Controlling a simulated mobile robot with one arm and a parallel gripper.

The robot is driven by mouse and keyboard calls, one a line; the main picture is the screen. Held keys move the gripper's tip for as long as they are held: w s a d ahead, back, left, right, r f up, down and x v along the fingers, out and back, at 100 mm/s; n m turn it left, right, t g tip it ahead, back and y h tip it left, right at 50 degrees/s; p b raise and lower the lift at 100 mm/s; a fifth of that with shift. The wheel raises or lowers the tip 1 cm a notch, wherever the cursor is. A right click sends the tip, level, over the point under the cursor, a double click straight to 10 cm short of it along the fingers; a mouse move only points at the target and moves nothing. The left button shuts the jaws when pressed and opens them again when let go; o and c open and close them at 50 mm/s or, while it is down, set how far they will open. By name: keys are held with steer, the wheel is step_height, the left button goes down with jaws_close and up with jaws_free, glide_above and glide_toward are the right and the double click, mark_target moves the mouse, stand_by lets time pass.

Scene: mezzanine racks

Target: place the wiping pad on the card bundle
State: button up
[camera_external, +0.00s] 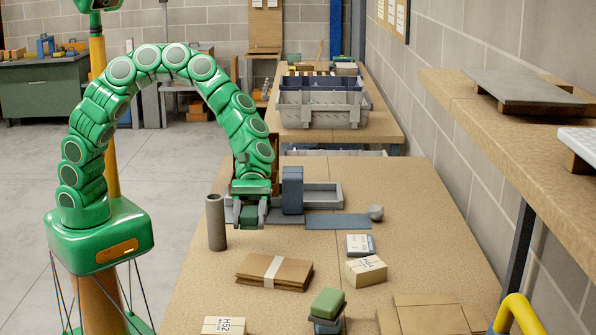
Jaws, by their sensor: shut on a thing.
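My gripper (250,211) points down over the table, in front of a grey tray.
A grey cylinder (215,223) stands left of my gripper. A blue block (292,190) stands to its right, near a blue mat (338,221). A small stack with a green top (327,302) and a cream box (366,271) are right of the bundle. Another box (224,326) lies in front.

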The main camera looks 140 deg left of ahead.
glide_above(274, 271)
steer(key=s, duration=0.1)
step_height(274, 271, down, 5)
steer(key=shift+s+f, duration=0.1)
steer(key=shift+w+f, duration=0.55)
steer(key=shift+f, duration=0.25)
steer(key=shift+a+f, duration=0.1)
steer(key=shift+f, duration=1.3)
steer(key=shift+f, duration=0.15)
steer(key=o, duration=1)
steer(key=shift+o, duration=0.2)
steer(key=shift+s+a+r, duration=0.15)
steer(key=shift+r, duration=0.1)
steer(key=v, duration=1.1)
steer(key=shift+s, duration=0.2)
